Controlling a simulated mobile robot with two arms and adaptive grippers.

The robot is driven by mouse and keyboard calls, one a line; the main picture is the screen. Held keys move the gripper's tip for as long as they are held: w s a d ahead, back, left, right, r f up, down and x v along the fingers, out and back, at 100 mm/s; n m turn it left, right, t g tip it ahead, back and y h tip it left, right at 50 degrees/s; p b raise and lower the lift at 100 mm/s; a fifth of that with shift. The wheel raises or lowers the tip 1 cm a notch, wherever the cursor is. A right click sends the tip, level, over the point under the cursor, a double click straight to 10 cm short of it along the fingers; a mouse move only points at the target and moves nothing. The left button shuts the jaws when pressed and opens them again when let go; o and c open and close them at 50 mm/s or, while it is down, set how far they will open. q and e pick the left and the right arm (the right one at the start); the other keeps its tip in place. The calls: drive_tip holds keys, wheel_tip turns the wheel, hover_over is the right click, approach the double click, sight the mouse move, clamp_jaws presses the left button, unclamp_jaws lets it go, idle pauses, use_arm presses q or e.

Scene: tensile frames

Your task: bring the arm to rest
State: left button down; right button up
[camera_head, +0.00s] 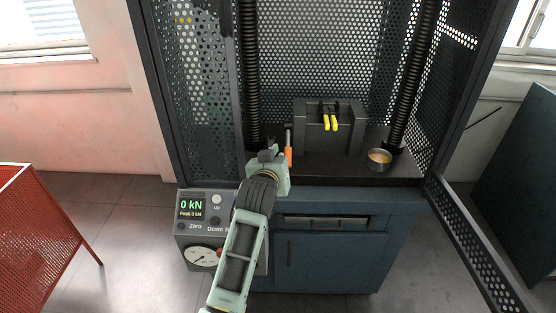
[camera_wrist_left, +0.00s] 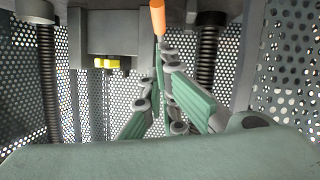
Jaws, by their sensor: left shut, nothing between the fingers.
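My left arm comes in from the lower middle of the head view, and its gripper (camera_head: 268,152) is at the front left of the testing machine's table (camera_head: 400,170). In the left wrist view the fingers (camera_wrist_left: 166,48) are together with nothing between them. My right gripper is in neither view.
A dark grey fixture (camera_head: 352,130) with yellow-handled parts (camera_head: 330,122) stands at the back of the table. A round metal bowl (camera_head: 379,160) sits at the right. A control panel (camera_head: 195,225) reads 0 kN. An open perforated door (camera_head: 470,240) is at right.

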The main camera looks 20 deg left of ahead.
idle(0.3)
use_arm(q)
drive_tip(key=s+d+f+m+g+h, duration=0.1)
drive_tip(key=s+f, duration=0.1)
drive_tip(key=f, duration=0.8)
drive_tip(key=s+d+f+m+g, duration=0.1)
drive_tip(key=s+d+f+g, duration=0.1)
drive_tip(key=f, duration=0.7)
drive_tip(key=s+f+m+g+h, duration=0.1)
drive_tip(key=s+f+g, duration=0.1)
drive_tip(key=s+f, duration=0.7)
drive_tip(key=s+f+m+g, duration=0.1)
drive_tip(key=s+f, duration=0.4)
drive_tip(key=f, duration=0.7)
drive_tip(key=s+a+f+m+g, duration=0.1)
drive_tip(key=s+f+g, duration=0.1)
drive_tip(key=s+f, duration=0.65)
drive_tip(key=s+a+f+g, duration=0.15)
drive_tip(key=s+f, duration=0.45)
drive_tip(key=s, duration=0.6)
drive_tip(key=s+a+f+g, duration=0.1)
drive_tip(key=s+f, duration=0.2)
drive_tip(key=s, duration=0.8)
drive_tip(key=s+a+f+m+g, duration=0.1)
drive_tip(key=s+a+f+g, duration=0.1)
drive_tip(key=s, duration=0.9)
drive_tip(key=shift+f, duration=0.55)
drive_tip(key=shift+g, duration=0.25)
